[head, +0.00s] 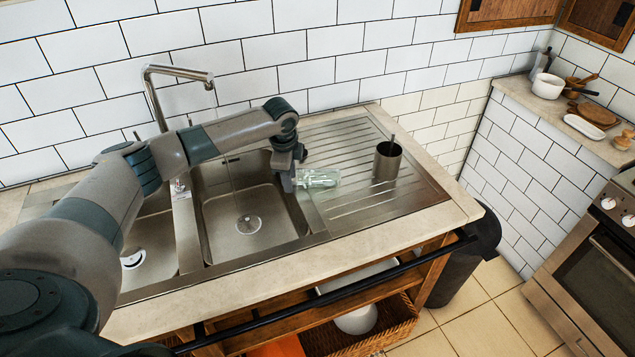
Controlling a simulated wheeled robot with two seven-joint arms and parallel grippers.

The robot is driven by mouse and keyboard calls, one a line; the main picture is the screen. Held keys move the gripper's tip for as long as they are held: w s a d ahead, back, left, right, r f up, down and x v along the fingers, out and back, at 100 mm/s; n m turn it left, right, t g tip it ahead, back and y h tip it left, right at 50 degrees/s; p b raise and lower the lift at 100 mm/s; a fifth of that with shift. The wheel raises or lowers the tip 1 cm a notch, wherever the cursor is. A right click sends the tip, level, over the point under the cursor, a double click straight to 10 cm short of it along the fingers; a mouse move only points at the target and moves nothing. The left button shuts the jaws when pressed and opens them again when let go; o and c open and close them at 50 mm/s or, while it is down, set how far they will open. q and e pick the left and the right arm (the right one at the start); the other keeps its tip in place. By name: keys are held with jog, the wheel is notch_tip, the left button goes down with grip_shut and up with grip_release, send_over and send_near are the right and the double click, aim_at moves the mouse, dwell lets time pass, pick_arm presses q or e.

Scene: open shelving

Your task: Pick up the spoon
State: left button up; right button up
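My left arm reaches in from the left over the sink. Its gripper (289,181) points down at the right edge of the right basin; its fingers are too small to tell open from shut. A clear greenish glass (318,178) lies on its side just right of the gripper; I cannot tell whether they touch. A metal cup (387,162) stands upright on the drainboard further right, with a thin dark handle (392,139) sticking out, possibly a spoon's. A wooden utensil handle (588,79) shows on the far right counter. My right gripper is out of view.
The steel sink (250,215) has two basins and a tall faucet (178,72) behind my arm. The ribbed drainboard (415,195) is clear around the cup. An oven (590,275) is at right.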

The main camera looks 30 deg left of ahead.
pick_arm(q)
jog(key=c, duration=0.8)
grip_shut()
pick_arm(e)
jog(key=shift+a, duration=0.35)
pick_arm(q)
jog(key=shift+r, duration=0.1)
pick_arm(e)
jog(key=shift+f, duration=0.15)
